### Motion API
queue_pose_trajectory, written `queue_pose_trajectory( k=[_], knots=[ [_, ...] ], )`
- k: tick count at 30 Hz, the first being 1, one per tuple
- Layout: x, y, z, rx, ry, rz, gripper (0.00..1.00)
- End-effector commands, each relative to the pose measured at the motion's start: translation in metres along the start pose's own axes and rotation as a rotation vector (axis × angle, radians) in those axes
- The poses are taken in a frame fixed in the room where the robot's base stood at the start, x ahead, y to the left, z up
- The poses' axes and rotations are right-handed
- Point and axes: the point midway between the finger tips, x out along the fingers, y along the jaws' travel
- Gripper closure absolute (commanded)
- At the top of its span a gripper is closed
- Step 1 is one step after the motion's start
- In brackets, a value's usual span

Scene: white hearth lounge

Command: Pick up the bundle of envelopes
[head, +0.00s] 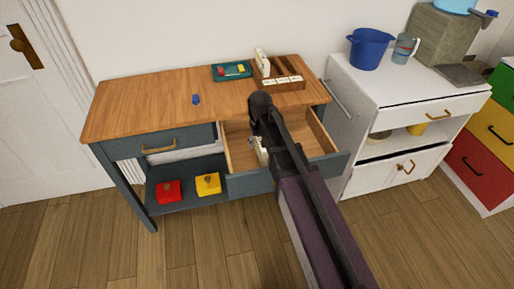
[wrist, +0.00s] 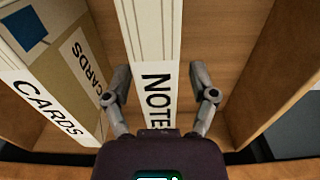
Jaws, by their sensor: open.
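In the wrist view, my gripper (wrist: 160,95) is open, with one finger on each side of a long white block (wrist: 150,40) lettered "NOTE", the rest of the word cut off. The fingers look apart from it. Left of it is a tan and white block (wrist: 75,65) lettered "CARDS", with a blue square. In the head view, a white object (head: 263,151) shows in the open drawer (head: 318,163), partly behind my arm. Another white upright item (head: 262,63) stands in the wooden organizer (head: 290,86) on the cabinet top. I cannot tell which is the envelope bundle.
On the cabinet top (head: 150,105) are a green tray (head: 232,76) and a small blue item (head: 196,99). Red (head: 169,192) and yellow (head: 208,184) boxes sit on the shelf below. A white cabinet (head: 365,112) adjoins at right.

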Motion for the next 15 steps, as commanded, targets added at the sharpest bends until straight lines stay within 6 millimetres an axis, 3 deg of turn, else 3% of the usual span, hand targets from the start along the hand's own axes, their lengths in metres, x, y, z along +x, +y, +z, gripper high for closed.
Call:
queue_pose_trajectory(
  k=[11,15],
  knots=[
    [-0.0001,-0.0001,0.0001,0.000,0.000,0.000,0.26],
    [-0.0001,-0.0002,0.0001,0.000,0.000,0.000,0.67]
  ],
)
